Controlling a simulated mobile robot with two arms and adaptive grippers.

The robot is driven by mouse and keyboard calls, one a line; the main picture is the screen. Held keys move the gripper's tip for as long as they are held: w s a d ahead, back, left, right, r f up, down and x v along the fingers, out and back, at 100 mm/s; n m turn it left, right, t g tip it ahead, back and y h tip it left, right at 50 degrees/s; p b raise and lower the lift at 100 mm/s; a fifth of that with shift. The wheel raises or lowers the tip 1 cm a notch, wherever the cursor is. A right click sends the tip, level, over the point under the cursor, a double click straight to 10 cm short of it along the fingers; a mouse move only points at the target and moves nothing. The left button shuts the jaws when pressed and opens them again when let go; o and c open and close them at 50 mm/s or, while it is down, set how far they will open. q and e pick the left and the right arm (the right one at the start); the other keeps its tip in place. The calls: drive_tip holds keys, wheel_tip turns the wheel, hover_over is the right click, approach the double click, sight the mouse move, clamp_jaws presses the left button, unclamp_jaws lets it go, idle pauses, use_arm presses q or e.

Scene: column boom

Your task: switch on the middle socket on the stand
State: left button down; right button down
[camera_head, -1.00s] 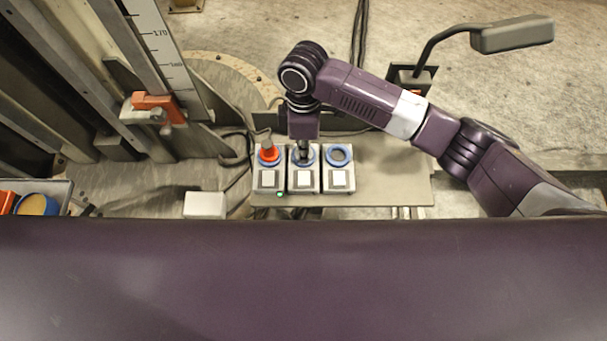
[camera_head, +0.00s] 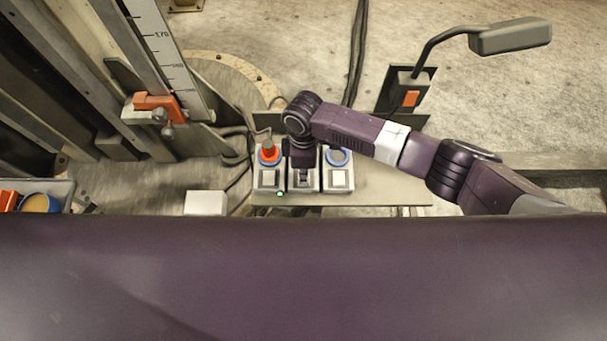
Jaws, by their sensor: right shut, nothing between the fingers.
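The stand (camera_head: 385,190) is a flat grey board carrying three sockets in a row. The middle socket (camera_head: 307,187) is mostly hidden beneath my right gripper (camera_head: 303,173). My right gripper is shut and empty, its tips at the switch of the middle socket; whether they touch it I cannot tell. The right socket (camera_head: 338,183) shows a blue ring and a pale square switch. My left gripper is not in view.
A small green light (camera_head: 280,194) glows at the stand's front edge. A white box (camera_head: 205,203) is left of the stand. A column with a scale and orange clamp (camera_head: 155,102) stands at left. A lever with a grey grip (camera_head: 510,36) is upper right.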

drive_tip(key=shift+s+f, duration=0.15)
drive_tip(key=shift+f, duration=0.15)
drive_tip(key=shift+w+r, duration=0.2)
drive_tip(key=shift+w, duration=0.55)
drive_tip(key=shift+r, duration=0.15)
drive_tip(key=shift+r+p, duration=0.3)
drive_tip(key=r+p, duration=0.2)
drive_tip(key=p, duration=0.1)
drive_tip(key=r+p, duration=0.1)
drive_tip(key=r, duration=0.1)
drive_tip(key=shift+s+p, duration=0.25)
drive_tip(key=shift+p, duration=0.05)
wheel_tip(320, 180, up, 9)
drive_tip(key=s+b, duration=0.1)
drive_tip(key=shift+b, duration=0.3)
